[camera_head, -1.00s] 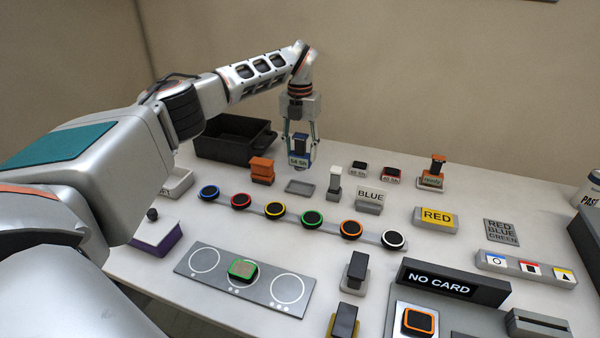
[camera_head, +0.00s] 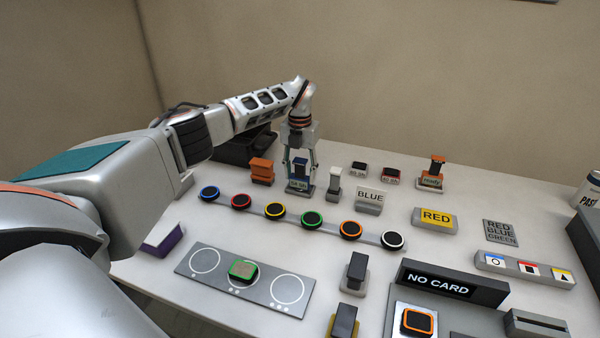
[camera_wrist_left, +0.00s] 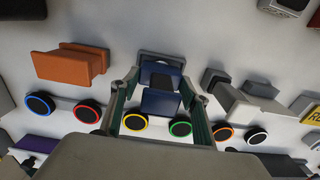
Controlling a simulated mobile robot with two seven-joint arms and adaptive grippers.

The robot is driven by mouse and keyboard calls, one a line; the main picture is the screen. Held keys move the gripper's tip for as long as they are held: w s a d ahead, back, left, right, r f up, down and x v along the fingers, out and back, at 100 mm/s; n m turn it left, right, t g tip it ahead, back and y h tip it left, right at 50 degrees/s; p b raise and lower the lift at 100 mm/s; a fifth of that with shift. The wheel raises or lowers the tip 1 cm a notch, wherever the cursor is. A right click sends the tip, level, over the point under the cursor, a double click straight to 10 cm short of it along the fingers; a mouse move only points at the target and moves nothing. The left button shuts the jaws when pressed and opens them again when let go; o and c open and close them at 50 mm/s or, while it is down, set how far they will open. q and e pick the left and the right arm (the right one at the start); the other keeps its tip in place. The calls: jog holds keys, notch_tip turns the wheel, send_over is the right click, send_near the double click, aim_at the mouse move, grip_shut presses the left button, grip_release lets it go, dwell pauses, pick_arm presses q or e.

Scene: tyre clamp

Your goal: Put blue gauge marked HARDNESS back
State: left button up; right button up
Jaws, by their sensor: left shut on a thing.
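The blue gauge (camera_head: 299,180) has a dark blue body and a pale label whose small text I cannot read surely. My left gripper (camera_head: 299,166) is shut on it, one finger on each side. The gauge is upright, at its grey holder plate (camera_head: 290,188), which shows around its foot. I cannot tell whether it rests fully on the plate. In the left wrist view the blue gauge (camera_wrist_left: 161,100) sits between the fingers, with a grey rim (camera_wrist_left: 160,56) behind it. My right gripper is not in view.
An orange block (camera_head: 262,170) stands close left of the gauge and a white-topped grey one (camera_head: 335,184) close right. A row of coloured-ring discs (camera_head: 275,211) lies in front. A black bin (camera_head: 245,145) is behind, left. A BLUE sign (camera_head: 370,196) stands to the right.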

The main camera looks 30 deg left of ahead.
pick_arm(q)
jog(key=o, duration=1)
jog(key=shift+f, duration=0.1)
notch_tip(320, 180, up, 12)
jog(key=shift+r+b, duration=0.2)
jog(key=shift+b, duration=0.25)
jog(key=shift+f, duration=0.1)
